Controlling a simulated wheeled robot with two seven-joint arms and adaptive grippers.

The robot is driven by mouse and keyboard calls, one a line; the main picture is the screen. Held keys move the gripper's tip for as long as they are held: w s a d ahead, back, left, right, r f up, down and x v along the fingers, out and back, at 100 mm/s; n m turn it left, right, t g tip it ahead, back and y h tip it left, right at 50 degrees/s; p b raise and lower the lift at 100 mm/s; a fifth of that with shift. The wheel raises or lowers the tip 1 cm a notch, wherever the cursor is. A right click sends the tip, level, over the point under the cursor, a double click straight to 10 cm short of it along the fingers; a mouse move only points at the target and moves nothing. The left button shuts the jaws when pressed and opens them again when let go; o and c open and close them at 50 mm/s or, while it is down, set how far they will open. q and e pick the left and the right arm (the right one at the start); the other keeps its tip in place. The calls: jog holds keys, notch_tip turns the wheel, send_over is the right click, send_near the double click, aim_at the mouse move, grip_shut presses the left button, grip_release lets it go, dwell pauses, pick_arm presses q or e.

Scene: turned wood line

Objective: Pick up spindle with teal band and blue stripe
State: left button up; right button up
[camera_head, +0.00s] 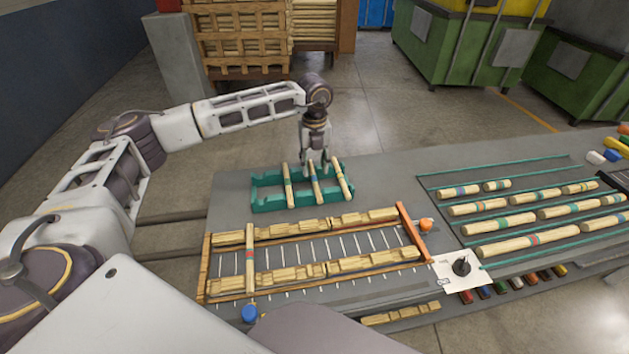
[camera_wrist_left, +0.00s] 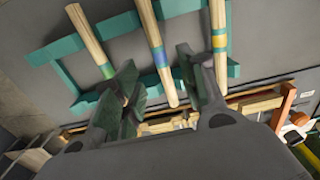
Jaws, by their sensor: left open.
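A teal rack (camera_head: 262,205) near the table's far edge holds three pale wood spindles. The middle spindle (camera_head: 315,188) has a teal and blue-violet band, clearer in the wrist view (camera_wrist_left: 159,56). The left spindle (camera_head: 288,190) shows a green band in the wrist view (camera_wrist_left: 84,30). My left gripper (camera_head: 315,167) is open over the rack. In the wrist view its fingers (camera_wrist_left: 156,66) appear on either side of the middle spindle; contact cannot be told. My right gripper is out of view.
A slatted wooden frame (camera_head: 206,262) with wood blocks and a red-banded spindle (camera_head: 250,257) lies nearer me. Several banded spindles (camera_head: 505,223) lie between teal strips at right. The neighbouring spindles flank the fingers closely.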

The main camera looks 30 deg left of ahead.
aim_at(314, 178)
pick_arm(q)
jog(key=shift+f, duration=0.5)
notch_tip(314, 178, down, 4)
jog(key=shift+w+a+r, duration=0.1)
jog(key=shift+w+r, duration=0.05)
jog(key=shift+r, duration=0.05)
jog(key=shift+f, duration=0.3)
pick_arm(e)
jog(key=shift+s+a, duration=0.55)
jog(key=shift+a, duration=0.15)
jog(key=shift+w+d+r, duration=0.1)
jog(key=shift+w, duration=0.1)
